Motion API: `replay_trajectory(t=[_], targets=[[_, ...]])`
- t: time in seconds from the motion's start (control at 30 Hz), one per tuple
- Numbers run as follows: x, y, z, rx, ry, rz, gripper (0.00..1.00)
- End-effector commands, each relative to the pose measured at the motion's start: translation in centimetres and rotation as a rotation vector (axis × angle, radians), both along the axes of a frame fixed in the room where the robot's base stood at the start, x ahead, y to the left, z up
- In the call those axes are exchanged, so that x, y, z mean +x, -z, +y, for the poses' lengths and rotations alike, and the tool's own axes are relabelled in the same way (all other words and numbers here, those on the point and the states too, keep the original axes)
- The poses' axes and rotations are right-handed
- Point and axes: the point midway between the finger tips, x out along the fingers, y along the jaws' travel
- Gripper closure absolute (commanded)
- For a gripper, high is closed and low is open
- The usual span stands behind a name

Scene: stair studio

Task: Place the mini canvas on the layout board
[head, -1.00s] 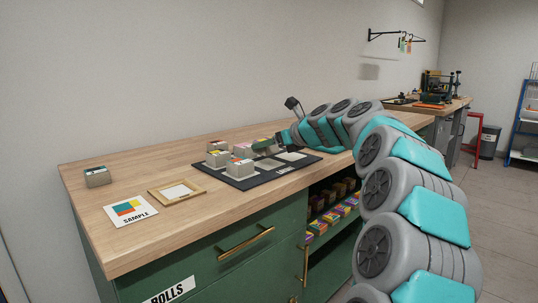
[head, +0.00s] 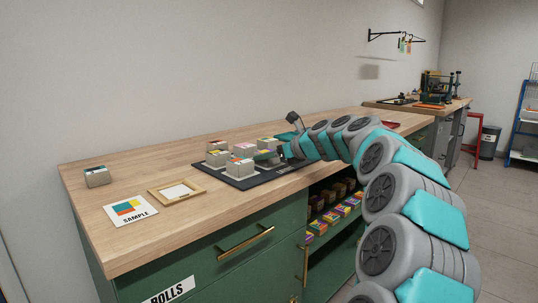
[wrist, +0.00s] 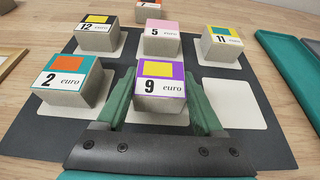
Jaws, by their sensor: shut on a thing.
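The layout board (wrist: 40,130) is a dark panel with white pads; it also shows on the counter in the head view (head: 243,184). My gripper (wrist: 162,105) has green fingers on both sides of a grey block with a purple-edged, yellow-patched top marked 9 euro (wrist: 161,88). It is shut on this mini canvas at the near middle pad; whether the base touches the pad is unclear. In the head view my gripper (head: 268,156) is over the board and mostly hides the block. The near right pad (wrist: 235,103) is bare.
Blocks marked 2 (wrist: 72,85), 12 (wrist: 98,35), 5 (wrist: 161,40) and 11 (wrist: 221,46) stand around the held one. A teal tray (wrist: 290,75) lies right of the board. A wooden frame (head: 177,192) and sample card (head: 130,211) lie left on the counter.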

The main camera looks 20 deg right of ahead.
Motion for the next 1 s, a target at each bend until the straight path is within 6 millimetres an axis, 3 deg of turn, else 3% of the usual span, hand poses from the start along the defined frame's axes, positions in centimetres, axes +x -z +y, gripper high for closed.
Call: replay_trajectory(t=[0.03,0.3,0.63,1.0], targets=[[0.0,0.0,0.0,0.0,0.0,0.0,0.29],[0.0,0.0,0.0,0.0,0.0,0.0,0.01],[0.0,-0.2,0.0,0.0,0.001,0.0,0.01],[-6.1,-3.0,-2.2,0.0,0.002,-0.002,0.01]])
